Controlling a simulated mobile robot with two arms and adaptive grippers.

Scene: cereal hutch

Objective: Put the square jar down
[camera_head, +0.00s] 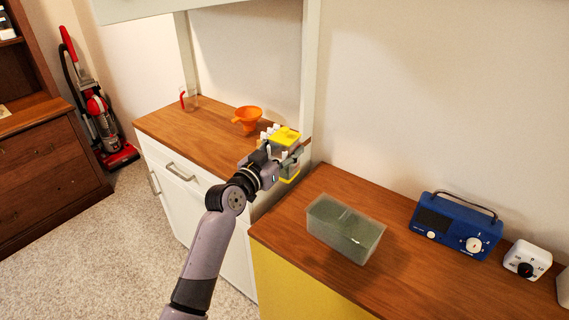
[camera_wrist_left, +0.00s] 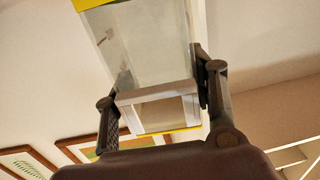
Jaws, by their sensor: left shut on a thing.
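The square jar (camera_head: 286,136) is clear with yellow ends, and its yellow top shows in the head view at the right end of the hutch counter, by the white post. In the left wrist view the clear jar (camera_wrist_left: 147,45) runs up between the fingers, with yellow at both ends. My left gripper (camera_head: 279,155) is shut on the jar; its fingers (camera_wrist_left: 158,88) press on two opposite sides. The gripper hides part of the jar in the head view. I cannot tell whether the jar touches a surface. My right gripper is not in view.
An orange funnel (camera_head: 247,117) and a clear jug with a red handle (camera_head: 188,98) stand on the hutch counter (camera_head: 170,123). A clear divided bin (camera_head: 345,228), a blue radio (camera_head: 455,226) and a white timer (camera_head: 527,260) stand on the right counter (camera_head: 290,215).

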